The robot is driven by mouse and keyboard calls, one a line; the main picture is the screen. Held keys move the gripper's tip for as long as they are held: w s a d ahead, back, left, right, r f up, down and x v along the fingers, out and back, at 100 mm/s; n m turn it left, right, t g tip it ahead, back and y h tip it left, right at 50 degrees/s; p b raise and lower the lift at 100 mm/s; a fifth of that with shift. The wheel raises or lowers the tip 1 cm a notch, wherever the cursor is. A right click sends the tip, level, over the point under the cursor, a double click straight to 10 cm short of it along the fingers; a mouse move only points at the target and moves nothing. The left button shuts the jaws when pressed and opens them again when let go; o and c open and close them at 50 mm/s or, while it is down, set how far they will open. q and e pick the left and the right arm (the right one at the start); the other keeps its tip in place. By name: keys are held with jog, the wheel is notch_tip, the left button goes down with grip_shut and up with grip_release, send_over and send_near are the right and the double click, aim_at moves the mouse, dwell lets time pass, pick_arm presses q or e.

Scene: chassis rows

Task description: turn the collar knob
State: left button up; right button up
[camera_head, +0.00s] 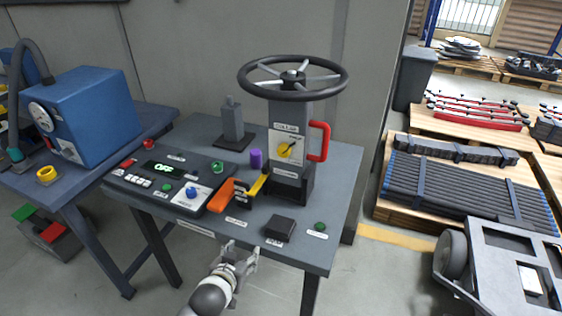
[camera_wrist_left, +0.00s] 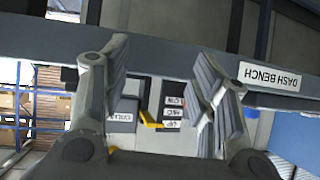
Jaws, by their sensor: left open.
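The collar knob (camera_head: 285,150) is a yellow knob on a pale labelled plate. The plate is on the front of the dark steering column (camera_head: 290,178), which stands on the grey bench. My left gripper (camera_head: 240,252) is in front of the bench's front edge, apart from the knob and below it in the picture. Its two fingers are spread with nothing between them. The left wrist view shows the same open fingers (camera_wrist_left: 162,70), with a yellow lever (camera_wrist_left: 150,119) beyond them. I cannot make out the knob in that view. My right gripper is not in view.
A black steering wheel (camera_head: 293,77) tops the column, and a red handle (camera_head: 319,141) sticks out at its right. An orange-handled lever (camera_head: 221,195), a control panel (camera_head: 170,182) and a dark block (camera_head: 279,228) occupy the bench. A cart (camera_head: 500,262) stands at the right.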

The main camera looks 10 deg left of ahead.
aim_at(282, 154)
pick_arm(q)
jog(key=w+d+r+m+t+h, duration=0.1)
jog(key=w+d+r+t+h, duration=0.3)
jog(key=r, duration=0.6)
jog(key=w+d+r+t, duration=0.2)
jog(key=w+r, duration=0.3)
jog(key=r, duration=0.5)
jog(key=x, duration=1.1)
jog(key=shift+a+f, duration=0.15)
jog(key=shift+a, duration=0.05)
jog(key=c, duration=1)
jog(key=shift+m, duration=0.3)
